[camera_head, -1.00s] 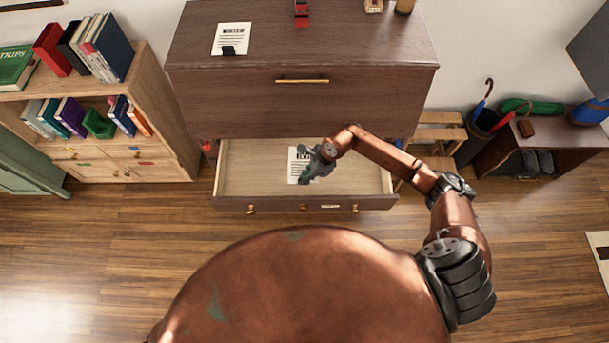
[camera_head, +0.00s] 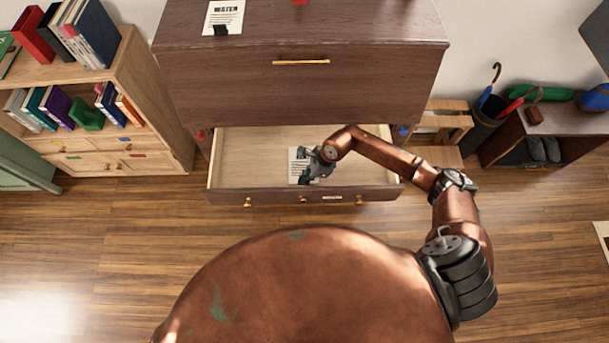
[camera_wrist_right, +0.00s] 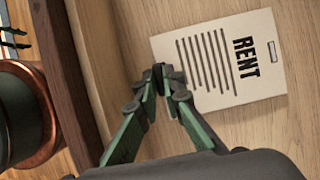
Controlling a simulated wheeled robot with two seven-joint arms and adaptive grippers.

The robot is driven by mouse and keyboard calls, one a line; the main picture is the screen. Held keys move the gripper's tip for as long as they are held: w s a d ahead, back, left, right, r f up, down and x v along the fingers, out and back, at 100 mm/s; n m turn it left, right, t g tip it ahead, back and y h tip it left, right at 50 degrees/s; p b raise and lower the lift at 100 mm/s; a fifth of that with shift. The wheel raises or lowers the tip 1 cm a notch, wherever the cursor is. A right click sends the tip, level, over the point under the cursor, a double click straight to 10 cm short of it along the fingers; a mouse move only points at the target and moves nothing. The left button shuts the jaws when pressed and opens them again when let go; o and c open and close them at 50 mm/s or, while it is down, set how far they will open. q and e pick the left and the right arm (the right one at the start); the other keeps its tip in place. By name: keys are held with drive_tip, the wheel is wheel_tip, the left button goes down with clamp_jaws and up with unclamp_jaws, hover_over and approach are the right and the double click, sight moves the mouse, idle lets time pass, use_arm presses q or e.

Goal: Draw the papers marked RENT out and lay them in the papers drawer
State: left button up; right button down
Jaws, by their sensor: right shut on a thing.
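The RENT papers (camera_wrist_right: 240,65) are a white sheet with bold print and a small clip at one end. They also show in the head view (camera_head: 296,168), partly behind my right gripper (camera_head: 316,172). In the wrist view my right gripper (camera_wrist_right: 163,74) is shut on the papers' near edge. The papers lie flat in or just over the open wooden drawer (camera_head: 245,165); I cannot tell whether they touch its floor. The drawer front carries a small label (camera_head: 332,197), too small to read. My left gripper is not in view.
WATER papers (camera_head: 224,15) with a dark clip lie on the dark cabinet (camera_head: 300,85) above the drawer. A bookcase (camera_head: 150,100) stands at left. A stool (camera_head: 440,120), umbrella stand (camera_head: 483,130) and shoe bench (camera_head: 570,120) are at right. The drawer's left part is clear.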

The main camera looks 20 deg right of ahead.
drive_tip(key=shift+f, duration=0.2)
drive_tip(key=c, duration=2)
unclamp_jaws()
drive_tip(key=shift+r, duration=0.1)
drive_tip(key=shift+r+p, duration=2.5)
drive_tip(key=shift+r, duration=1.45)
drive_tip(key=shift+a, duration=0.1)
